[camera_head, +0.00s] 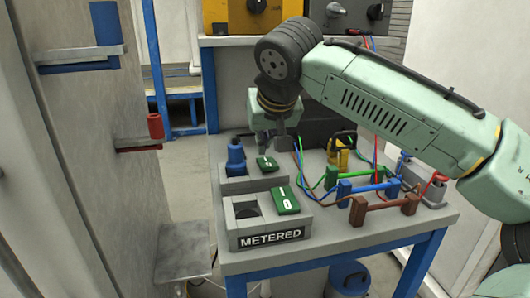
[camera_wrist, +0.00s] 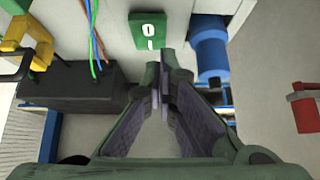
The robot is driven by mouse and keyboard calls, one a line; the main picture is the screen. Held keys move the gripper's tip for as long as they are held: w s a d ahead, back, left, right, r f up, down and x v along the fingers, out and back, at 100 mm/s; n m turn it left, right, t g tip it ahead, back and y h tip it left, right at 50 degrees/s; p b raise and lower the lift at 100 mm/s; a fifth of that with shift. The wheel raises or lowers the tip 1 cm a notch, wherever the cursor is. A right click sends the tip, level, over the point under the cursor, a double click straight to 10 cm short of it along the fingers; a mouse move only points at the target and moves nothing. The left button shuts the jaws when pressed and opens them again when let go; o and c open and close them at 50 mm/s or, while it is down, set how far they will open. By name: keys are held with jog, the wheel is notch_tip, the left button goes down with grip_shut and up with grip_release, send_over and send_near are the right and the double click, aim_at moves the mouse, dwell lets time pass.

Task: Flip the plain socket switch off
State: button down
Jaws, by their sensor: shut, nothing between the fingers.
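The plain socket's green switch (camera_head: 266,163) is on the rear grey socket box, right of a blue plug (camera_head: 236,158). In the wrist view, the switch (camera_wrist: 149,32) shows 0 and 1 marks, and the blue plug (camera_wrist: 208,50) is to its right. I cannot tell which side is pressed in. My gripper (camera_head: 281,144) is shut and empty, pointing down just behind and right of the switch. In the wrist view, the fingertips (camera_wrist: 163,68) are close below the switch's lower edge; I cannot tell whether they touch it.
A second green switch (camera_head: 285,200) is on the front box with the METERED label (camera_head: 272,239) and an empty round socket. Cables and green, blue and brown bars (camera_head: 385,207) crowd the bench's right side. A black box (camera_wrist: 75,87) is behind. A red-handled lever (camera_head: 155,127) is on the left wall.

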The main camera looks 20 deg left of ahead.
aim_at(263, 166)
jog(key=shift+s+d+f, duration=0.1)
jog(key=shift+f, duration=0.55)
jog(key=shift+s+d+f, duration=0.1)
jog(key=shift+f, duration=0.5)
jog(key=shift+f, duration=0.1)
jog(key=f+b, duration=0.1)
jog(key=b, duration=0.1)
jog(key=f+t+b, duration=0.1)
jog(key=b, duration=0.1)
jog(key=shift+s+f+y, duration=0.1)
jog(key=shift+s+y, duration=0.2)
jog(key=shift+y, duration=0.1)
jog(key=shift+d+r+t+b, duration=0.2)
jog(key=shift+t+b, duration=0.1)
jog(key=shift+b, duration=0.35)
jog(key=shift+a+r+p, duration=0.1)
jog(key=shift+r+p, duration=0.25)
jog(key=shift+p, duration=0.05)
jog(key=shift+r, duration=0.1)
jog(key=shift+r+p, duration=0.65)
jog(key=shift+p, duration=0.1)
